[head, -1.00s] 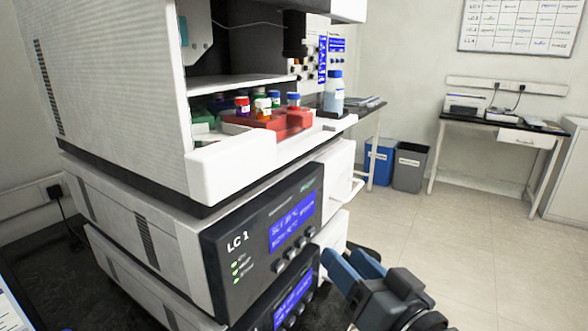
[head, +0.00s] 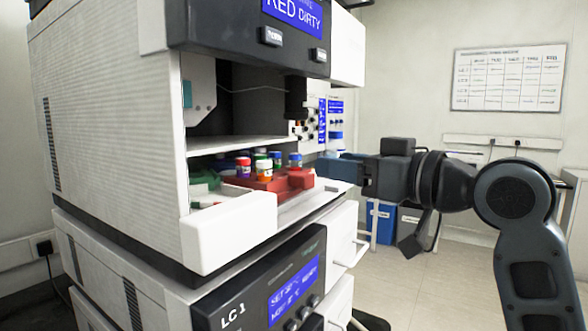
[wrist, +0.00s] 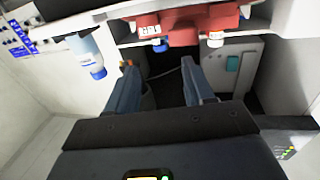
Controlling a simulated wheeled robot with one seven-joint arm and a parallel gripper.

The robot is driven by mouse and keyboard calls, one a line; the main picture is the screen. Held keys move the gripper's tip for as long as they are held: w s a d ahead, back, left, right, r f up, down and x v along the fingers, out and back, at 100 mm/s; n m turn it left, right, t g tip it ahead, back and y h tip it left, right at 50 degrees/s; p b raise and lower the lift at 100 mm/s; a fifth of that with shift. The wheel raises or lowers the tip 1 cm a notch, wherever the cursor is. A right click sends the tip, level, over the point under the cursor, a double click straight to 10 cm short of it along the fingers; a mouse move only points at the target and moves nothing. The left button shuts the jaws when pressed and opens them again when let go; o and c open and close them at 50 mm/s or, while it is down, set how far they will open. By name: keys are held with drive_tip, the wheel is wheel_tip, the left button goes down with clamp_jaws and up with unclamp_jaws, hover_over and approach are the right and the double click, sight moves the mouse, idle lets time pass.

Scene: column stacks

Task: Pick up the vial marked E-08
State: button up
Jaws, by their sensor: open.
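Several small capped vials stand in the red tray (head: 262,184) inside the open compartment of the LC 1 stack. They include a red-capped vial (head: 243,167), an orange vial with a white cap (head: 264,171) and a blue-capped vial (head: 295,160). No vial label is readable, so I cannot tell which is E-08. My gripper (head: 330,168) is open and empty, just right of the tray and pointing left at it. In the wrist view, the parted fingers of my gripper (wrist: 160,82) lie below the red tray (wrist: 190,30), with a blue cap (wrist: 160,45) and a white-capped vial (wrist: 215,40) at its edge.
A blue-and-white bottle (wrist: 86,55) stands left of my fingers in the wrist view. A green tray (head: 203,180) sits left of the red one. The compartment has a shelf above (head: 240,146) and a white front lip (head: 230,235).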

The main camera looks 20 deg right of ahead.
sight(300, 157)
drive_tip(key=shift+p+x, duration=0.65)
drive_tip(key=shift+x, duration=3.25)
clamp_jaws()
